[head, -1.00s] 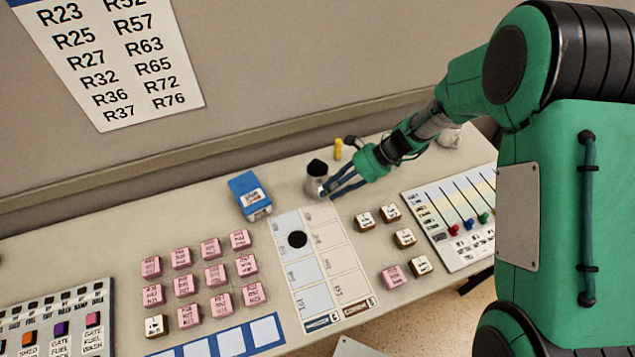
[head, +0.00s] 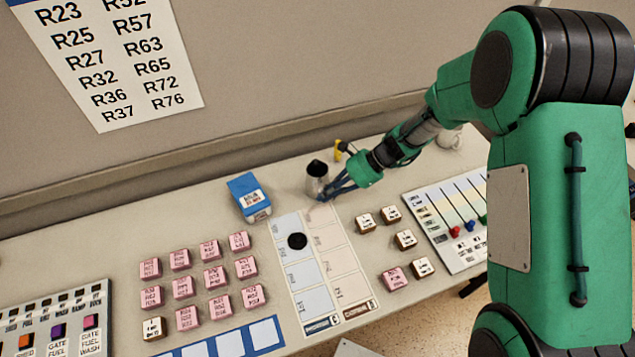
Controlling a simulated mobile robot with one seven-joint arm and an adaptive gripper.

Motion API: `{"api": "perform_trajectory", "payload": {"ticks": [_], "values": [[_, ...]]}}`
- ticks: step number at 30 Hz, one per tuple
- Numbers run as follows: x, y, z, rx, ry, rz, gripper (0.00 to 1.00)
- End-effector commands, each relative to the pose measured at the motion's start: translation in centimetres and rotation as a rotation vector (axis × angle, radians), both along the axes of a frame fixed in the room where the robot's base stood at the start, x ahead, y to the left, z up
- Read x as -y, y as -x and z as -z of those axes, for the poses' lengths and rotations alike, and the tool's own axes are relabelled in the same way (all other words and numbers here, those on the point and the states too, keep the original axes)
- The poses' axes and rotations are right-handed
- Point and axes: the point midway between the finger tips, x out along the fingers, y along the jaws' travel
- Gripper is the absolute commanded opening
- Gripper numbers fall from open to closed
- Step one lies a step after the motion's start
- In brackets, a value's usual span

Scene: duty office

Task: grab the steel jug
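The steel jug (head: 316,184) stands upright near the back of the desk, with a dark top. My gripper (head: 329,192) is at the jug's lower right side, reaching in from the right with its fingers pointing left. The fingertips overlap or adjoin the jug's lower right edge in the picture. I cannot tell whether they touch it or how far apart they are.
A blue box (head: 248,196) stands left of the jug. A yellow object (head: 338,149) is close behind my gripper, and a white mug (head: 450,139) stands further right. Pink blocks (head: 213,276), a chart with a black disc (head: 297,241) and a slider panel (head: 452,218) lie in front.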

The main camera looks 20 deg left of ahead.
Motion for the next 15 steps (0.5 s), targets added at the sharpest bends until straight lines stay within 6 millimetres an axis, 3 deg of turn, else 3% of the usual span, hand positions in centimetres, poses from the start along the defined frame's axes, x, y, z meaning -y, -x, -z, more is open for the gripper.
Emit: {"api": "perform_trajectory", "payload": {"ticks": [15], "values": [[-0.02,-0.03,-0.07,0.001,0.000,-0.001,0.00]]}}
